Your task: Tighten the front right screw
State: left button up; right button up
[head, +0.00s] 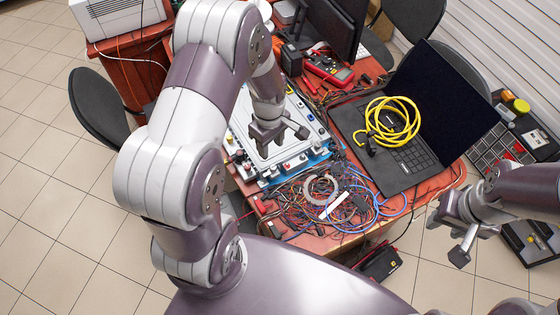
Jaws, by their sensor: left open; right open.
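The unit with a flat white top and blue lower edges (290,153) sits on the red table. Small red, blue and dark fittings line its rim. The front right screw is too small to make out among the fittings at its front right corner. My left gripper (281,137) is open above the unit, pointing down, and hides part of its top. I cannot tell whether it touches anything. My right gripper (453,237) is open and empty, beyond the table's right edge, away from the unit.
Tangled cables (340,205) lie in front and right of the unit. An open laptop (405,170) bears a yellow cable coil (389,121). A red multimeter (328,69) and a monitor (338,25) stand behind. Chairs surround the red table (318,243); tiled floor lies free at left.

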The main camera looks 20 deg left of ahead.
aim_at(273, 167)
pick_arm(q)
jog(key=f, duration=0.9)
jog(key=shift+w+d+f+p, duration=0.15)
jog(key=shift+w+f+p, duration=0.1)
jog(key=shift+f+p, duration=0.1)
jog(key=shift+s+f, duration=0.15)
jog(key=shift+f, duration=0.3)
grip_shut()
